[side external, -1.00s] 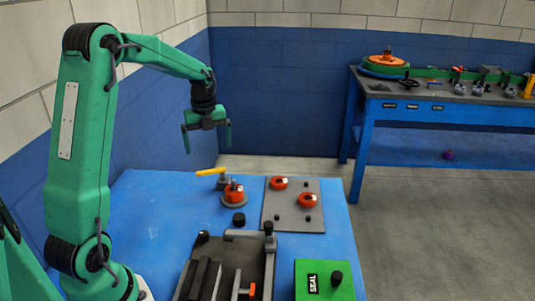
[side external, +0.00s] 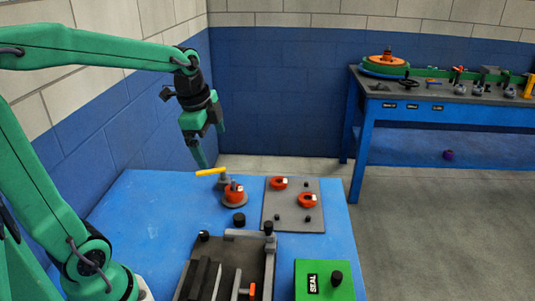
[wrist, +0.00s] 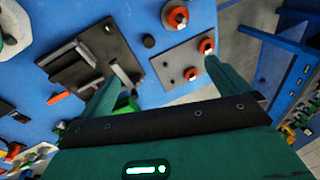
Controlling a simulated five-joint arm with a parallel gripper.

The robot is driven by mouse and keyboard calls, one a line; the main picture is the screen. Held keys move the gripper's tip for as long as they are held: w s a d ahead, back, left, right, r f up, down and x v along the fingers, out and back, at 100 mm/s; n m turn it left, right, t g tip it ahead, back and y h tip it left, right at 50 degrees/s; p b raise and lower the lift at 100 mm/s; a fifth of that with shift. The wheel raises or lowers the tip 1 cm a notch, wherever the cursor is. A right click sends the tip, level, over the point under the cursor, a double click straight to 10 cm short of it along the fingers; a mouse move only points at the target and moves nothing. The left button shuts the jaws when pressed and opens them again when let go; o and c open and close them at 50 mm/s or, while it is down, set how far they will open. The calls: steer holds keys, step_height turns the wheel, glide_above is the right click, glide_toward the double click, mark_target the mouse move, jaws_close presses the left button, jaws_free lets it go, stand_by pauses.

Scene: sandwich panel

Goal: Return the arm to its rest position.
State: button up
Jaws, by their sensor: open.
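My gripper (side external: 209,145) is open and empty. In the side view it hangs in the air above the back left part of the blue table (side external: 150,215), pointing down. Its two green fingers are apart and touch nothing. In the wrist view my gripper (wrist: 168,88) shows both fingers spread wide, with the table well below them. My arm is raised and bent, with its upper link running across the top left of the side view. Part of the arm is cut off by the left edge.
A second workbench (side external: 440,97) stands at the back right. The air around my gripper is clear.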

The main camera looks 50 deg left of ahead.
steer(key=s+d+n+t, duration=0.2)
steer(key=s+d+n, duration=0.6)
steer(key=s+n, duration=0.2)
steer(key=shift+s+d+n+t+h, duration=0.3)
steer(key=shift+n+h, duration=0.1)
